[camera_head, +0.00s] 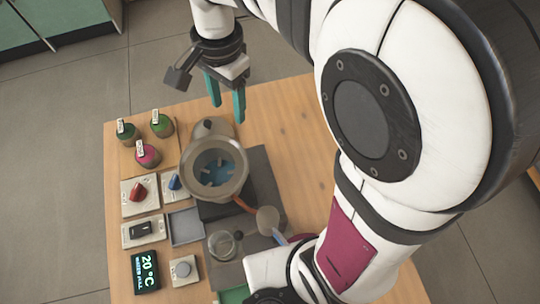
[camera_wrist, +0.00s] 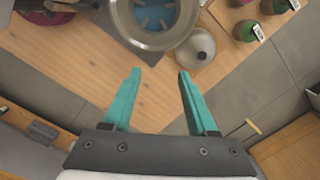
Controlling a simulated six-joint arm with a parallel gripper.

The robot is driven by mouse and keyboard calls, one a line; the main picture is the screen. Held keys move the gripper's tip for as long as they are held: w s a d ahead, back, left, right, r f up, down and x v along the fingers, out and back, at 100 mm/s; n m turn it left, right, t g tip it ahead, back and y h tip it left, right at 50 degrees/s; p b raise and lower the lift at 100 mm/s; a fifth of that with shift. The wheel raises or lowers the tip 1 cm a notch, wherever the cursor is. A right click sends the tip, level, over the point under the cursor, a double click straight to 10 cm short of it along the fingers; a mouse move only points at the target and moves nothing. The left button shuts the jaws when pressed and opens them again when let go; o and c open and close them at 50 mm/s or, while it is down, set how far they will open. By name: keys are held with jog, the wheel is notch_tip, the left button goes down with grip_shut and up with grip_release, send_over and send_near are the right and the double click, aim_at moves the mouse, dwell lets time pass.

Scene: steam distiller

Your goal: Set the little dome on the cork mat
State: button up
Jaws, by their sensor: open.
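The little dome, a grey lid with a small knob, sits just behind the round pot in the head view (camera_head: 209,126). It also shows in the wrist view (camera_wrist: 198,46), beyond my fingertips and slightly to the right. The pot's rim partly overlaps it in the head view. My gripper (camera_head: 226,110) has two teal fingers, spread apart with nothing between them; they also show in the wrist view (camera_wrist: 159,74). It hangs above the far edge of the table, apart from the dome.
The open metal pot (camera_head: 216,174) holds blue-tinted contents and stands on a dark base. Several labelled green and magenta jars (camera_head: 148,156) stand left of the dome. Knobs, switches and a display (camera_head: 145,271) line the table's left side. Bare wood (camera_head: 290,120) lies right of the pot.

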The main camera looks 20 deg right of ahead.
jog(key=s+d+n, duration=0.2)
jog(key=s, duration=0.7)
jog(key=s+d+f+n+y, duration=0.1)
jog(key=s+d+n, duration=0.1)
jog(key=s, duration=0.7)
jog(key=shift+f+n, duration=0.15)
jog(key=shift+n, duration=0.55)
